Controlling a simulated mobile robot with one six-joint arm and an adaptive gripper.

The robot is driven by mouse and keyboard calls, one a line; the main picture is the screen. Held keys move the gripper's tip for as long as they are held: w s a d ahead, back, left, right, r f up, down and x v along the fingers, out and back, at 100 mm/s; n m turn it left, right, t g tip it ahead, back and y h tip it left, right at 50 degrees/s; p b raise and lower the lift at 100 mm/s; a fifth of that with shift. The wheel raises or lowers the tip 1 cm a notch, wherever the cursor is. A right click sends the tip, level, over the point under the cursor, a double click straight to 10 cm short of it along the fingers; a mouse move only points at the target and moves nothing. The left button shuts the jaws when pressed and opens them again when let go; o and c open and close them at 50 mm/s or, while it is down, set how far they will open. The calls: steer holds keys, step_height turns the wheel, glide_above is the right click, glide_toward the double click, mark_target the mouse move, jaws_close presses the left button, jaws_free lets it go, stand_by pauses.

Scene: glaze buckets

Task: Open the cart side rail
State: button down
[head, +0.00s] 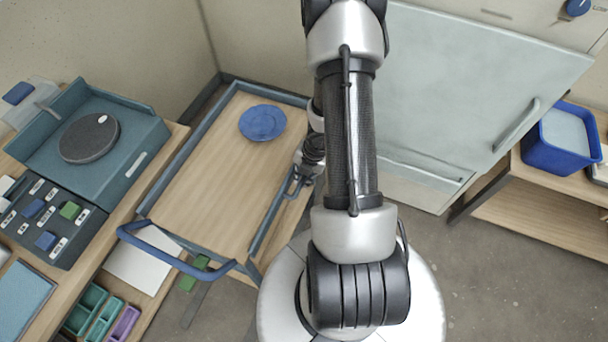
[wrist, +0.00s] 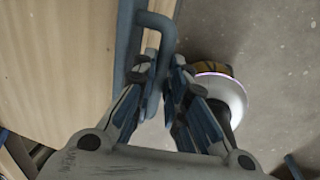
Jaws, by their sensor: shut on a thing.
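The cart (head: 205,160) has a wooden top framed by blue-grey rails. Its side rail (head: 268,222) runs along the right edge and stands upright beside the top, partly hidden by my arm. A small blue-grey loop handle (wrist: 158,20) sticks out from the side rail (wrist: 127,50) in the wrist view. My gripper (wrist: 160,72) is shut on this handle, one finger on each side of its bar. In the head view my gripper (head: 300,176) is at the cart's right edge, and the grip is small and partly hidden.
A blue plate (head: 262,122) lies on the cart top. The cart's blue push handle (head: 180,256) juts out at the near end. A workbench with a teal box (head: 130,150) stands left. A pale cabinet door (head: 480,75) and a blue bin (head: 545,155) are right.

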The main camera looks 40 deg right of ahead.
steer(key=shift+f, duration=0.1)
steer(key=s+f+t+y+b, duration=0.1)
steer(key=f+t+y+b, duration=0.2)
steer(key=t, duration=0.4)
steer(key=s+d+f+t+y+b, duration=0.1)
steer(key=s+f+t+y+b, duration=0.1)
steer(key=f+t+b, duration=0.2)
steer(key=shift+s+d+f+t+y+b, duration=0.3)
steer(key=shift+t+b, duration=0.4)
steer(key=shift+t, duration=1)
steer(key=shift+a+f, duration=0.1)
steer(key=shift+f, duration=0.05)
